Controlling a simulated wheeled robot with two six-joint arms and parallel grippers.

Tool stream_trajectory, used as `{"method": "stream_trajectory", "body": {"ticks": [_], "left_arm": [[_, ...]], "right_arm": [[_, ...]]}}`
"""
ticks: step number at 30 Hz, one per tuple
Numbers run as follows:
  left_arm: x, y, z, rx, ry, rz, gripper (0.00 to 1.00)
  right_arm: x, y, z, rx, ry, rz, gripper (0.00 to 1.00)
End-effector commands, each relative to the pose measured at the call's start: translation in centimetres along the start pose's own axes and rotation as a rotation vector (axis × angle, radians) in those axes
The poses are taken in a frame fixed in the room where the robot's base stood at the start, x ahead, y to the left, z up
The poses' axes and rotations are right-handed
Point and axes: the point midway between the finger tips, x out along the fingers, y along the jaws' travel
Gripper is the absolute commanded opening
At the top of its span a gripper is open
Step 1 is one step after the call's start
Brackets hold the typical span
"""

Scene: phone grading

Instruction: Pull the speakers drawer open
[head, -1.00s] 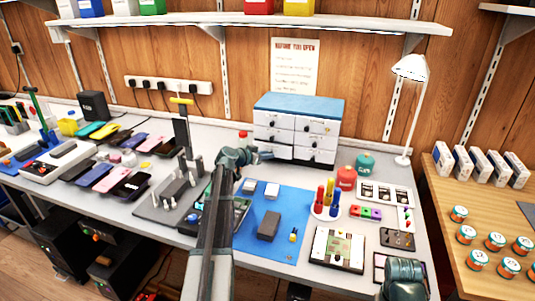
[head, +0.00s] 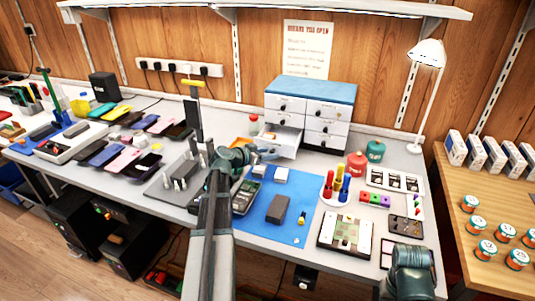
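The drawer cabinet (head: 309,88) has a blue top and white drawer fronts with dark knobs, and stands against the back wall. A drawer (head: 290,134) at its lower left is pulled out, with its inside showing from above. Any label on it is too small to read. My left gripper (head: 270,154) is at the front of this drawer, low and close to its face. Its fingers are too small to tell whether they are shut on the knob. Of my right arm only a part shows at the bottom right; its gripper is out of view.
A blue mat (head: 268,219) with small parts lies in front of the cabinet. A red jar (head: 356,165), a green jar (head: 375,151) and a white lamp (head: 427,52) stand to its right. Upright screwdrivers (head: 337,183) stand nearer. Phones (head: 119,157) lie at the left.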

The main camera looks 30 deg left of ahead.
Motion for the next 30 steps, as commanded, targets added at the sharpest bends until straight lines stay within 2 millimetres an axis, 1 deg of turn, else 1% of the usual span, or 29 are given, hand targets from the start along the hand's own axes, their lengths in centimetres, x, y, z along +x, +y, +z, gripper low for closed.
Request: {"method": "stream_trajectory", "body": {"ticks": [5, 8, 11, 21, 25, 30], "left_arm": [[0.0, 0.0, 0.0, 0.0, 0.0, 0.0, 0.54], [-0.6, 0.1, -0.1, 0.0, 0.0, 0.0, 0.54], [-2.1, 0.1, -0.2, -0.001, -0.001, -0.001, 0.54], [-9.5, 0.1, -0.3, -0.002, 0.0, -0.003, 0.54], [-11.6, 0.1, -0.2, -0.001, 0.0, -0.003, 0.54], [-13.3, 0.0, -0.1, -0.001, 0.0, -0.002, 0.54]], "right_arm": [[0.0, 0.0, 0.0, 0.0, 0.0, 0.0, 0.0], [-0.3, 0.0, 0.0, 0.0, 0.0, 0.0, 0.0], [-1.0, 0.1, 0.1, 0.0, 0.0, 0.0, 0.0], [-3.9, 0.4, 0.2, 0.0, 0.0, 0.0, 0.0], [-4.6, 0.4, 0.3, 0.0, 0.0, 0.0, 0.0], [-5.1, 0.5, 0.3, 0.0, 0.0, 0.0, 0.0]]}}
